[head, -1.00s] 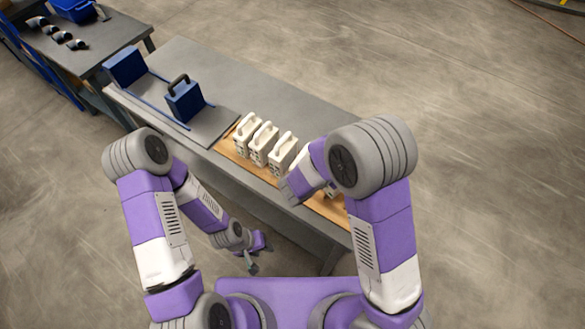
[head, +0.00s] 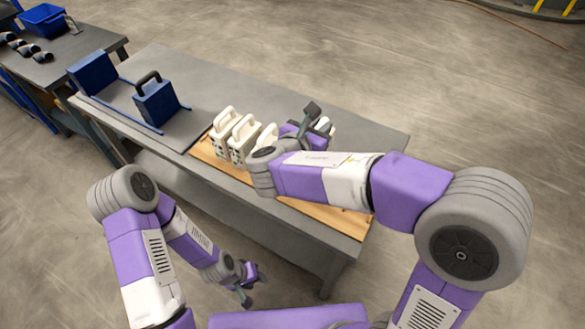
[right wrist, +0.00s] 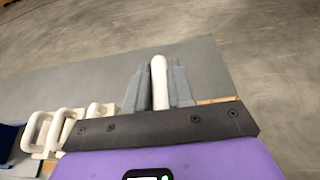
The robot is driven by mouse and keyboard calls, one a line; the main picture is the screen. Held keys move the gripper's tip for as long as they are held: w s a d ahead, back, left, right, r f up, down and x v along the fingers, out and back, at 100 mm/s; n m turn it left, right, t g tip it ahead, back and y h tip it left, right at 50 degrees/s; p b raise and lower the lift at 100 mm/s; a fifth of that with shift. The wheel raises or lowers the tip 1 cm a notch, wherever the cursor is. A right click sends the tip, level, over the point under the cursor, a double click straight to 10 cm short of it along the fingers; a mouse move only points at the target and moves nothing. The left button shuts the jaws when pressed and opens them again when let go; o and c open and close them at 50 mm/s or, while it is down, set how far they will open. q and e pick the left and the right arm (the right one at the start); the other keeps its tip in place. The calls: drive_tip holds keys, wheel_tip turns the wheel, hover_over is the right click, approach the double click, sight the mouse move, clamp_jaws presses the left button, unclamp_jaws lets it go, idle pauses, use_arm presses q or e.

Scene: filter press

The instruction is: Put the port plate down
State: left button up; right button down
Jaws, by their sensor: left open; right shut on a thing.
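My right gripper (right wrist: 158,84) is shut on a white plate's handle (right wrist: 159,74), the port plate as far as I can tell. In the head view my right gripper (head: 316,122) is over the table at the far side of the row, and its wrist hides most of the held plate (head: 325,126). I cannot tell whether that plate touches the table. White handled plates (head: 223,128) stand in a row on a wooden board (head: 335,215); the nearest to my right arm is partly hidden. My left gripper (head: 247,288) is open and empty, low in front of the table.
The grey table (head: 370,127) has bare top behind the row and at its right end. A blue press with a dark-handled block (head: 155,103) stands on its left part. A second table (head: 60,70) at upper left holds a blue bin (head: 44,20) and dark fittings.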

wheel_tip(320, 180, down, 9)
drive_tip(key=b, duration=0.3)
drive_tip(key=shift+f+b, duration=0.1)
drive_tip(key=shift+b, duration=0.2)
drive_tip(key=shift+f, duration=0.2)
drive_tip(key=c, duration=1)
unclamp_jaws()
drive_tip(key=shift+r, duration=0.1)
drive_tip(key=shift+s+a+r, duration=0.15)
drive_tip(key=shift+r, duration=0.05)
drive_tip(key=p+v, duration=0.3)
drive_tip(key=v, duration=0.8)
drive_tip(key=shift+s+a, duration=0.1)
drive_tip(key=shift+s, duration=0.15)
